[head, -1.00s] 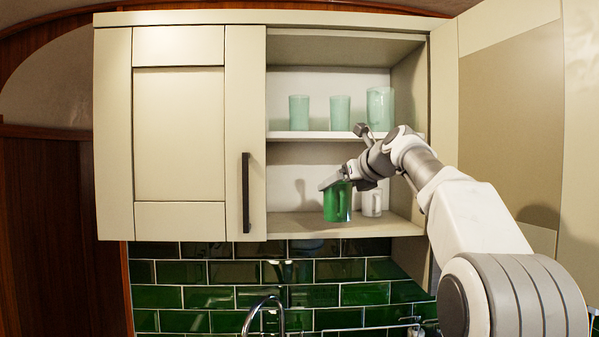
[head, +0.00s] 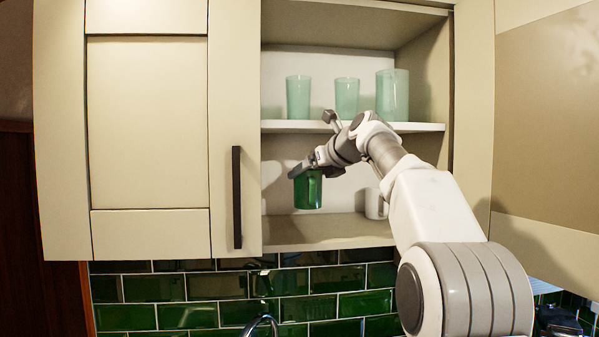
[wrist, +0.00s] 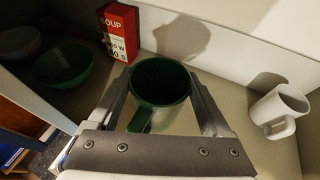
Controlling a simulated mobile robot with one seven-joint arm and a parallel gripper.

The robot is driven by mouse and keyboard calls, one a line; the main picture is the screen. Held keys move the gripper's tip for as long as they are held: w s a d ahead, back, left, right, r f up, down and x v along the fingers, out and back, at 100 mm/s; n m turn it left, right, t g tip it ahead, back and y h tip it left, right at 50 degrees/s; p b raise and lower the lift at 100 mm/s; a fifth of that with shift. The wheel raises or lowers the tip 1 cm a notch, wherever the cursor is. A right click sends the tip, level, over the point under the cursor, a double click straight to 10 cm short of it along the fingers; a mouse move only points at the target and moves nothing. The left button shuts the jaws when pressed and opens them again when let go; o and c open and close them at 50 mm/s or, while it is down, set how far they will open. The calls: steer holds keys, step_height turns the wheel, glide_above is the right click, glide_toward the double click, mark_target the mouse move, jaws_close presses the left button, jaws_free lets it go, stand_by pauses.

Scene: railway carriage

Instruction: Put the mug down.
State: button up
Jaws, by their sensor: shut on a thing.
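A dark green mug (head: 308,190) is held in my gripper (head: 305,169) in the lower compartment of the open wall cabinet. In the wrist view the green mug (wrist: 160,82) stands between my two fingers, upright or nearly so, its handle toward the gripper base. In the head view its bottom appears slightly above the lower shelf (head: 330,232); I cannot tell for certain whether it touches. A white mug (head: 375,204) stands on that shelf to the right, apart from my gripper; it also shows in the wrist view (wrist: 279,110).
A red soup box (wrist: 120,32) and a green bowl (wrist: 62,64) are left of the held mug in the wrist view. Pale green glasses (head: 347,98) stand on the upper shelf (head: 287,126). The closed cabinet door (head: 147,130) is at left. Shelf between the mugs is clear.

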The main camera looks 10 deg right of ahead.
mark_target(308, 200)
steer(key=shift+w+a+r, duration=0.1)
steer(key=shift+w, duration=0.2)
steer(key=shift+s, duration=0.15)
steer(key=shift+f+b, duration=2.15)
steer(key=shift+f, duration=1)
steer(key=shift+f, duration=0.3)
steer(key=o, duration=1.5)
steer(key=shift+f, duration=0.1)
steer(key=b+v, duration=0.2)
steer(key=v, duration=1.5)
steer(key=shift+s+b, duration=0.25)
steer(key=shift+b, duration=0.15)
steer(key=shift+c, duration=0.3)
